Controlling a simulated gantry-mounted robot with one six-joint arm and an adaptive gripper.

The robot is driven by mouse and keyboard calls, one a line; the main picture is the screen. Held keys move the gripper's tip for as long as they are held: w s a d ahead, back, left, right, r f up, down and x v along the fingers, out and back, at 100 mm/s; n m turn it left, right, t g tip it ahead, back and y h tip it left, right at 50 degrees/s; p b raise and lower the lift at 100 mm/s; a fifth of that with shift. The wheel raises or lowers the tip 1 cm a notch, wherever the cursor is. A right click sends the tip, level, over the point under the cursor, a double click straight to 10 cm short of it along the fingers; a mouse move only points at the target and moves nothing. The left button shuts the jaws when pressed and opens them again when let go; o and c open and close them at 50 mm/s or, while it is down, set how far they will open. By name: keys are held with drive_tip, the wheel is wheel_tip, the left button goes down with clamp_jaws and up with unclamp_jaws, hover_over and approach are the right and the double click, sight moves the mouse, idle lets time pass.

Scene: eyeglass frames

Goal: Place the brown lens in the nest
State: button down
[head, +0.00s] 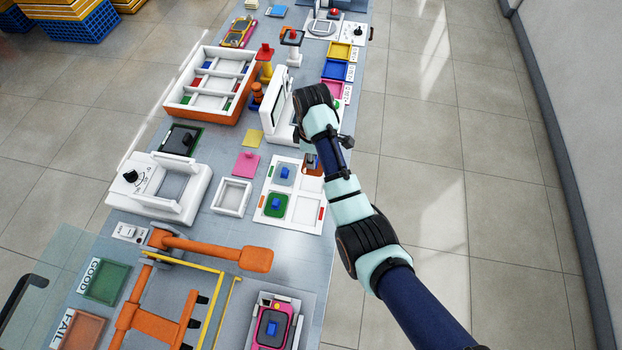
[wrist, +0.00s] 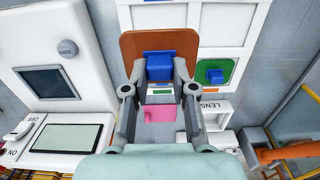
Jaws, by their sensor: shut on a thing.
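The brown lens (wrist: 187,44) has a blue block-shaped handle (wrist: 159,67) on its face. My gripper (wrist: 159,84) is shut on this handle, one finger on each side. The lens looks raised above the white lens tray (wrist: 228,32), since it appears larger than the tray's cells. In the head view the lens (head: 315,172) shows beside my gripper (head: 311,161), partly hidden by my arm, over the tray's far right part. A pink frame (head: 286,309) sits in a white fixture at the bottom, with a dark blue-handled lens inside.
The tray also has a green lens (head: 275,205) and a grey-blue lens (head: 284,174). A white open frame (head: 230,213) stands left of it. A screen device (head: 279,108) stands close to my gripper. An orange lever (head: 212,247) reaches across the table nearer the bottom.

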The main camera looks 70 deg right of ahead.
sight(311, 180)
wheel_tip(311, 180, down, 10)
drive_tip(key=b, duration=0.2)
drive_tip(key=shift+f+b, duration=0.2)
drive_tip(key=shift+b, duration=0.1)
drive_tip(key=shift+f, duration=0.1)
drive_tip(key=c, duration=0.9)
unclamp_jaws()
drive_tip(key=shift+c, duration=0.2)
wheel_tip(311, 180, up, 12)
drive_tip(key=p, duration=0.4)
drive_tip(key=shift+w, duration=0.1)
